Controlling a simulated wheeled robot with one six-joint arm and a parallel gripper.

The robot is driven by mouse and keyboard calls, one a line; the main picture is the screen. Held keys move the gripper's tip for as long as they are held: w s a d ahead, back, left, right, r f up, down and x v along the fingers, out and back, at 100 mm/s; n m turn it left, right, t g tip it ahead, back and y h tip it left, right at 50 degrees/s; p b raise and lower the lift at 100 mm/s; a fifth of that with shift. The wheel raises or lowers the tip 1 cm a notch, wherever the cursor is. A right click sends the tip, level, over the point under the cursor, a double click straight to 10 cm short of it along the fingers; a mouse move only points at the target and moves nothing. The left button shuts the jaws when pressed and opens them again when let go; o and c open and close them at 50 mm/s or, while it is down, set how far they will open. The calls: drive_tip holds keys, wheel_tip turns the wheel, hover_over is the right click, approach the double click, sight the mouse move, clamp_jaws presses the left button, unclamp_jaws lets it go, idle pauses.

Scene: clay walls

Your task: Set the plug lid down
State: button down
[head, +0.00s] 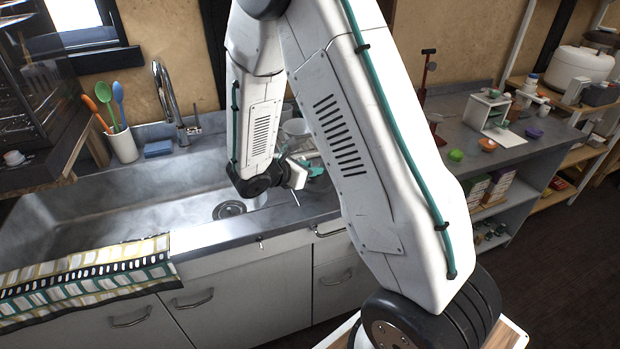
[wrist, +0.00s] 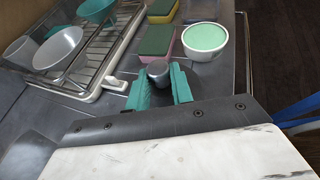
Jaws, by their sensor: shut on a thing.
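The plug lid (wrist: 158,70) is a small grey, rounded piece seen in the wrist view. My gripper (wrist: 159,82) has its two teal fingers shut on it, one on each side. Below it is the dark grey counter (wrist: 112,98); I cannot tell whether the lid touches it. In the head view my arm hides most of the gripper and the lid, beside the right end of the sink (head: 120,205).
In the wrist view a dish rack (wrist: 115,50) with bowls and cups stands at left. Two sponges (wrist: 157,40) and a white bowl of green stuff (wrist: 205,41) lie beyond my fingers. The counter's right edge is close.

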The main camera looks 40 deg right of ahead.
drive_tip(key=shift+a+f, duration=0.1)
drive_tip(key=shift+f, duration=1.45)
drive_tip(key=shift+f, duration=0.1)
drive_tip(key=c, duration=1.2)
unclamp_jaws()
drive_tip(key=shift+c, duration=0.2)
